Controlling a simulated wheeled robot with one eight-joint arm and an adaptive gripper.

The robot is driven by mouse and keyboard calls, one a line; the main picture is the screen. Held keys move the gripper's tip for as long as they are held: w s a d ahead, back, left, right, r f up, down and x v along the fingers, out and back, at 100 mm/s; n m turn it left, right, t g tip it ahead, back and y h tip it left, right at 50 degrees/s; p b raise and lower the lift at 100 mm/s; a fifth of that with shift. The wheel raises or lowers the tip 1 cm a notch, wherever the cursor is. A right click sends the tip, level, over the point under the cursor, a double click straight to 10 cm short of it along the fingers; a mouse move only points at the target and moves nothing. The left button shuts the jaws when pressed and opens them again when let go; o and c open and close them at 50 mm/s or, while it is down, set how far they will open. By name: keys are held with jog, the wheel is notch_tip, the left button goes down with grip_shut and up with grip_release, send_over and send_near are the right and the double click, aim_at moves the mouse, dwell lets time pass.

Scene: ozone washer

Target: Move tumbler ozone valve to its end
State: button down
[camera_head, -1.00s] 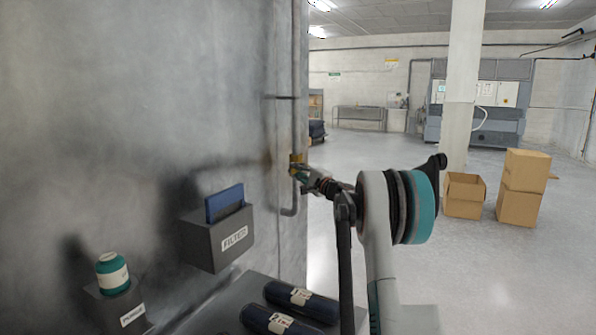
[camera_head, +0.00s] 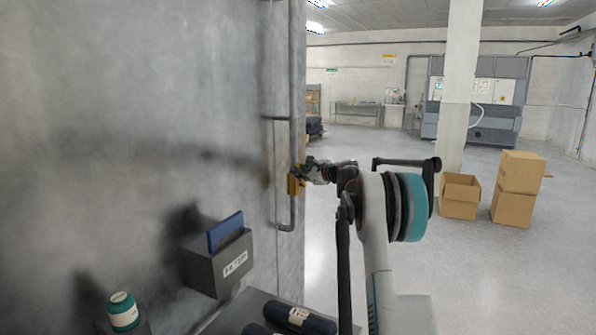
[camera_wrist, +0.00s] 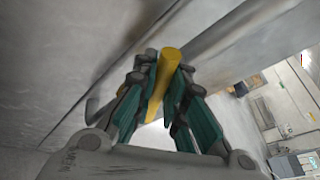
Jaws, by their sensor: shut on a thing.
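The yellow valve handle (camera_head: 294,185) sits on the grey vertical pipe (camera_head: 294,110) along the wall's right edge in the head view. My gripper (camera_head: 305,174) is at the handle, coming from the right. In the wrist view the yellow handle (camera_wrist: 168,62) runs between the two green-sided fingers of my gripper (camera_wrist: 160,80), which are shut on it. The fingers hide part of the handle, and the valve body is not clearly seen.
A grey FILTER box (camera_head: 222,262) with a blue panel is on the wall, lower left. A teal-and-white container (camera_head: 123,311) and dark rolls (camera_head: 300,318) are below. Cardboard boxes (camera_head: 518,188) stand by a white pillar (camera_head: 458,90). The floor between is clear.

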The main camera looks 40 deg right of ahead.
jog(key=shift+w+d+r+m+g+y+p, duration=0.3)
jog(key=shift+d+r+m+g+p, duration=0.15)
jog(key=shift+d+m+p, duration=0.45)
jog(key=shift+w+d+r+m+y+p, duration=0.15)
jog(key=shift+d+m+y+p, duration=0.2)
jog(key=shift+p, duration=0.4)
jog(key=c, duration=1.6)
grip_release()
jog(key=v, duration=1.1)
jog(key=shift+s+r, duration=0.25)
jog(key=shift+s, duration=0.1)
